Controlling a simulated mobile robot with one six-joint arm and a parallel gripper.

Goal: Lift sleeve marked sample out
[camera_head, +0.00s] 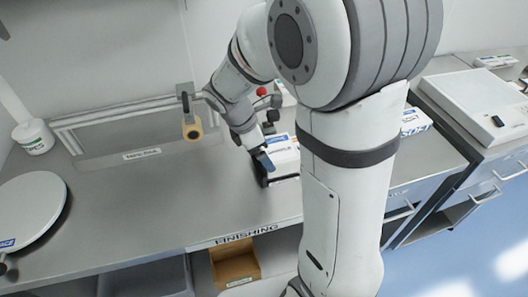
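My gripper (263,160) is low over the steel counter, right of the picture's middle, with a blue fingertip showing. A white pack with blue print (283,148) lies directly beside and behind the fingertip, on or in something dark at its lower edge. Its print is too small to read, so I cannot tell if it is the sleeve marked sample. I cannot tell whether the fingers touch it or how far apart they are. My own arm hides the right side of this spot.
The counter (150,205) is bare at left centre. A round white plate (30,212) and a white tub (35,138) stand left; a tan roll (192,130) hangs behind. A brown bin (235,266) sits below the FINISHING label. A white flat device (478,105) stands right.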

